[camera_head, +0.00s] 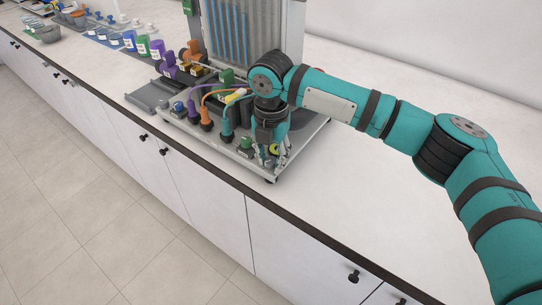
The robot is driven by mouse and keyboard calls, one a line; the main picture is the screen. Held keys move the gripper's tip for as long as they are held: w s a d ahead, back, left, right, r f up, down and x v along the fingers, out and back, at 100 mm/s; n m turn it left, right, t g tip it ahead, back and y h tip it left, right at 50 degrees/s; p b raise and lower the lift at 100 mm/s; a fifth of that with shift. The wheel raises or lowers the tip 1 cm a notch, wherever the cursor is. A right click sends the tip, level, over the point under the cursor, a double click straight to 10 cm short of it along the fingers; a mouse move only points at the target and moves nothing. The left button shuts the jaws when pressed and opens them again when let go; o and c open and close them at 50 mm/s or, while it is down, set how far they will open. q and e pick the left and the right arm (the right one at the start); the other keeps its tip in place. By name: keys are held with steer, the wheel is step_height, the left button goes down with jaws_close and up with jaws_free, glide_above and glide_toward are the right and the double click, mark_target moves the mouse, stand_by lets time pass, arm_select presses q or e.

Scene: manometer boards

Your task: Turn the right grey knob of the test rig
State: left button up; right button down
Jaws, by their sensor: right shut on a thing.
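The test rig stands on the counter with a light grey base plate (308,137) and an upright board of blue-filled tubes (228,32). My right gripper (271,157) points down at the front right corner of the rig. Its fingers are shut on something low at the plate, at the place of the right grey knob. The gripper hides that knob almost wholly, so its turn angle cannot be told. Orange, purple and teal hoses (208,97) run over the rig just left of the gripper. My left gripper is out of view.
A small green-topped part (246,143) sits close left of the gripper. A grey tray (148,96) lies left of the rig. Labelled cups (142,45) and other small items stand farther back left. The white counter (400,215) is clear at right.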

mark_target(271, 160)
steer(key=shift+r+m+p, duration=0.15)
steer(key=shift+m+p, duration=0.15)
steer(key=shift+p, duration=0.25)
steer(key=m+p, duration=0.5)
steer(key=p, duration=0.2)
steer(key=shift+r, duration=0.15)
steer(key=shift+f+m+p, duration=0.25)
steer(key=shift+m+p, duration=1.35)
steer(key=shift+p, duration=0.15)
steer(key=c, duration=1)
jaws_free()
step_height(271, 160, up, 12)
